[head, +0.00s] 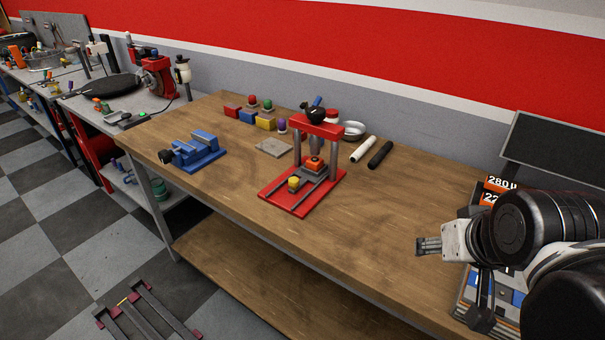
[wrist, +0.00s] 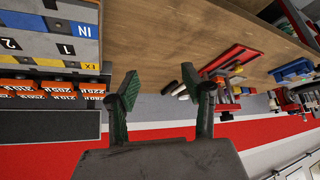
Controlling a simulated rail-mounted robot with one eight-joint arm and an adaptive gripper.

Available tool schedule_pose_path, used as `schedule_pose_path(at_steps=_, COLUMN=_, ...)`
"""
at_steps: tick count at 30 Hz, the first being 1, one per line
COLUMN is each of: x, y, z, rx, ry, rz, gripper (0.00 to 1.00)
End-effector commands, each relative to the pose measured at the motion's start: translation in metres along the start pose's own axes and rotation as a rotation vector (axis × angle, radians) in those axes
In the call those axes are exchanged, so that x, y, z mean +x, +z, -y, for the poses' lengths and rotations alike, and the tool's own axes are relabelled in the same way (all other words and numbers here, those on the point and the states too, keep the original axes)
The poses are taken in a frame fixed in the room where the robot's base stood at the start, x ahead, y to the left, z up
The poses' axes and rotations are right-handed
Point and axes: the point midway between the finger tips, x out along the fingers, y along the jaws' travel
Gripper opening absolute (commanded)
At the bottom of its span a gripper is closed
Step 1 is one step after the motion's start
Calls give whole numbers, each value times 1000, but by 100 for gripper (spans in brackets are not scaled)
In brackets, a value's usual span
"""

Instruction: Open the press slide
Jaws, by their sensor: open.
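The red press (head: 302,187) stands on the wooden workbench, with two rails on its base and an upright frame at the back. Its slide (head: 312,169) is a grey block on the rails under the frame, bearing an orange piece. A yellow knob (head: 294,183) sits at the slide's front. My gripper (head: 420,246) is open and empty, well to the right of the press and apart from it. In the wrist view the spread fingers (wrist: 163,90) show before an upside-down scene. The press (wrist: 235,55) appears there beyond the right finger, small and partly cut up by clutter.
A blue vise (head: 195,150) stands left of the press. Coloured blocks (head: 250,116) lie behind it. White and black cylinders (head: 372,152) lie to its right. Labelled bins (head: 495,190) stand near my arm. The bench (head: 385,205) between press and gripper is clear.

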Motion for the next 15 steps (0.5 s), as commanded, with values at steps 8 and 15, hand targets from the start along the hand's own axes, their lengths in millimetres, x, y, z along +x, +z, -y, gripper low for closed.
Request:
schedule_pose_path(at_steps=8, x=-10, y=-75, z=23, rx=-57, ry=-31, rz=85, gripper=44)
schedule_pose_path(at_steps=15, x=-2, y=-137, z=50, rx=-110, ry=-56, rz=165, gripper=44)
